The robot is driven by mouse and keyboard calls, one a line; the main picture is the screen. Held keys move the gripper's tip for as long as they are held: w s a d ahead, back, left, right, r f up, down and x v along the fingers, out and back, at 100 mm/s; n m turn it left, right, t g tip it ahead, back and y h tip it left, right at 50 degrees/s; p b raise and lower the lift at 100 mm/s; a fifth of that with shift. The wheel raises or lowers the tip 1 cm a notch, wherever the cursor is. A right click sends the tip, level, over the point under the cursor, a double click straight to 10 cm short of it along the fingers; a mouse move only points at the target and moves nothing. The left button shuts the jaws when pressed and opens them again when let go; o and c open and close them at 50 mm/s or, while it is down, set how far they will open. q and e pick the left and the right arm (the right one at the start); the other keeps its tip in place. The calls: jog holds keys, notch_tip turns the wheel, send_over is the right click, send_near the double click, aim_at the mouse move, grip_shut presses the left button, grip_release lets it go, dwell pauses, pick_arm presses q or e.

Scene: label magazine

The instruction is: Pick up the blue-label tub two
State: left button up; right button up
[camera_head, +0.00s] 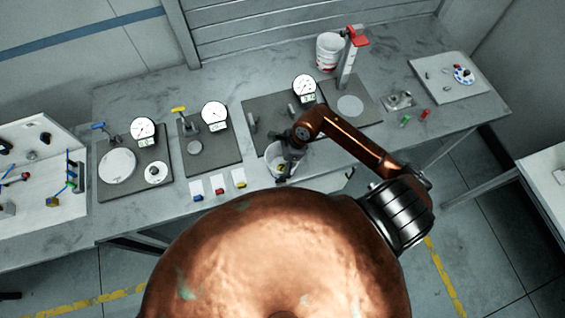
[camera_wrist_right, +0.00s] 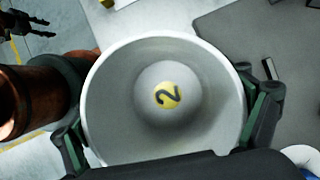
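A white round tub (camera_head: 283,172) is at the bench's front edge in the head view. In the wrist view I look down into the tub (camera_wrist_right: 110,110), which shows a yellow disc with a black 2 (camera_wrist_right: 168,95) at its bottom. No blue label shows on its visible side. My right gripper (camera_head: 284,150) is over it. In the wrist view its green-padded fingers lie against opposite sides of the wall, so it looks shut on the tub. I cannot tell whether the tub is lifted. My left gripper (camera_wrist_right: 42,26) is far off over the floor, fingers apart and empty.
Several dial gauges on dark mats stand along the bench (camera_head: 390,85). White cards with blue (camera_head: 197,198), red (camera_head: 220,191) and yellow (camera_head: 239,184) pieces lie left of the tub. A white bucket (camera_head: 328,52) and red-topped stand (camera_head: 350,60) are at the back.

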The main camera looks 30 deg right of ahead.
jog(key=c, duration=0.6)
jog(key=shift+r, duration=0.1)
